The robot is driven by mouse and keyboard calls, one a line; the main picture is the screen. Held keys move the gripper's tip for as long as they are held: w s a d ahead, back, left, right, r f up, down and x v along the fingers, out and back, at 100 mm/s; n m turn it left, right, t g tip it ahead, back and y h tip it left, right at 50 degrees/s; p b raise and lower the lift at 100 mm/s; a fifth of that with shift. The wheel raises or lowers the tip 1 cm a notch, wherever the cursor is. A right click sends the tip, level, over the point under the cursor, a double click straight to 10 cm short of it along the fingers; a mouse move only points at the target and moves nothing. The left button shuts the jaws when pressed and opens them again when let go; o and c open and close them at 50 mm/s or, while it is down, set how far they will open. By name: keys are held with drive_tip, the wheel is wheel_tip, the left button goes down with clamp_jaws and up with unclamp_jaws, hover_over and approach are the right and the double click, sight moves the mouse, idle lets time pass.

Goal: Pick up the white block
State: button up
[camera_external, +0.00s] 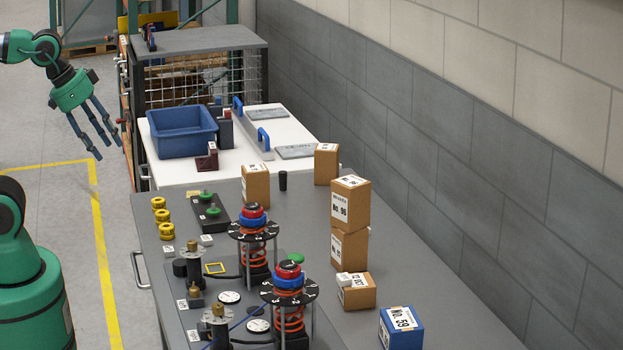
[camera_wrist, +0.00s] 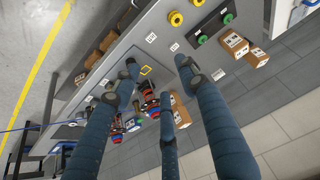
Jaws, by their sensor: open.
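A small white piece (camera_external: 344,279) sits on top of a low cardboard box at the front right of the grey bench in the external view; it looks like a block, though a label is hard to rule out. I cannot pick it out surely in the wrist view. My three-fingered green gripper (camera_external: 98,143) hangs in the air at the upper left, over the floor and well apart from the bench. Its dark blue fingers (camera_wrist: 160,80) are spread and empty in the wrist view.
The grey bench (camera_external: 330,325) carries two spring fixtures (camera_external: 255,262) (camera_external: 290,316), yellow rings (camera_external: 162,216), cardboard boxes (camera_external: 349,250) and a blue box (camera_external: 401,328). A blue bin (camera_external: 181,133) stands on the white table behind. A block wall (camera_external: 430,180) bounds the right.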

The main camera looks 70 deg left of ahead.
drive_tip(key=shift+o, duration=0.3)
drive_tip(key=w+d+r+g+p, duration=0.1)
drive_tip(key=w+d+r+p, duration=0.3)
drive_tip(key=w, duration=0.4)
drive_tip(key=w+d+r+p, duration=0.1)
drive_tip(key=w+r+p, duration=0.35)
drive_tip(key=w, duration=0.25)
drive_tip(key=w+d+r+g+p, duration=0.2)
drive_tip(key=w+d+p, duration=0.55)
drive_tip(key=w, duration=0.75)
drive_tip(key=w+d+f+g+p, duration=0.1)
drive_tip(key=w+d+f+p, duration=0.45)
drive_tip(key=w+d, duration=0.7)
drive_tip(key=w+d+f+p, duration=0.2)
drive_tip(key=d+f, duration=0.4)
drive_tip(key=w+d+f+g+p, duration=0.1)
drive_tip(key=w+d+f+p, duration=0.1)
drive_tip(key=d+f, duration=0.4)
drive_tip(key=shift+f+g+p, duration=0.3)
drive_tip(key=shift+f+p, duration=0.35)
drive_tip(key=shift+p, duration=0.2)
drive_tip(key=shift+w, duration=0.1)
